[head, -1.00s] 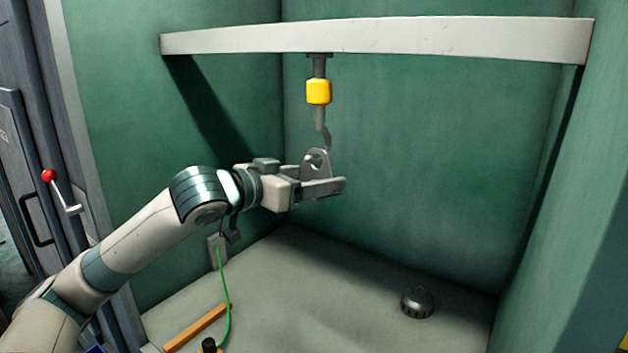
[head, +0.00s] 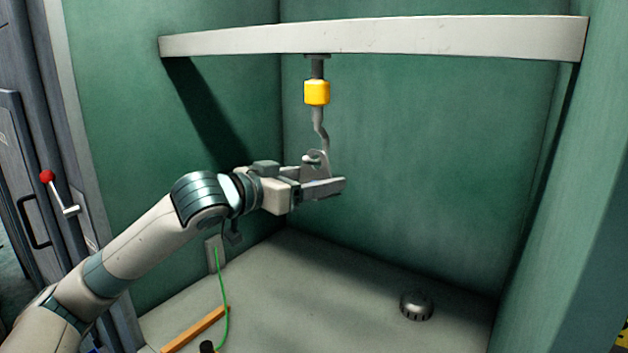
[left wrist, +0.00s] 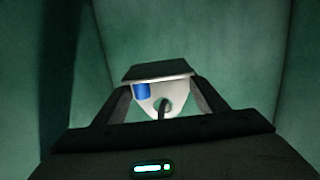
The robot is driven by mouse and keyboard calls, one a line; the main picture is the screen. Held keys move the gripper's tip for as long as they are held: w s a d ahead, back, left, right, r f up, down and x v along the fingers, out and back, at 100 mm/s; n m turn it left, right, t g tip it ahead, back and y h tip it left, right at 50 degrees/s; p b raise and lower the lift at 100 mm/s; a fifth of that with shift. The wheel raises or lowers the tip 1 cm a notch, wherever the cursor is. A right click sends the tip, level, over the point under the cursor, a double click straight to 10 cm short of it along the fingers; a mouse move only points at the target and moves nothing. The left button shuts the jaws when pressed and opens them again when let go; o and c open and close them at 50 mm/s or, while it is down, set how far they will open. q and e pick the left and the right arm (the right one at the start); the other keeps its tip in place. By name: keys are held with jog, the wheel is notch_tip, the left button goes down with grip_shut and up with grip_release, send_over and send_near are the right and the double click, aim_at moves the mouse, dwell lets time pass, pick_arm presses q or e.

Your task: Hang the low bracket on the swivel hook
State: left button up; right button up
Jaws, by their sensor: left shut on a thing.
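The low bracket (head: 318,168) is a grey metal plate with a round hole, standing upright in my left gripper (head: 326,187). That gripper is shut on its lower part. The swivel hook (head: 320,125) hangs from the beam under a yellow block (head: 317,92). Its lower end reaches the bracket, and its tip shows at the hole, seemingly passing through it. In the left wrist view the bracket (left wrist: 175,105) sits between the fingers, with a dark piece of hook in its hole and a blue part beside it. I cannot tell whether the hook bears the bracket's weight. My right gripper is out of view.
A white beam (head: 400,36) crosses above the hook. Green walls stand behind and at both sides. On the grey floor lie a dark round knob-like part (head: 416,305), an orange bar (head: 195,330) and a green cable (head: 226,300). The space right of the gripper is free.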

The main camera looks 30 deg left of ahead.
pick_arm(q)
jog(key=shift+r, duration=0.1)
jog(key=shift+f, duration=0.2)
dwell(0.4)
jog(key=shift+f, duration=0.25)
dwell(0.5)
jog(key=o, duration=1.6)
jog(key=shift+f, duration=0.15)
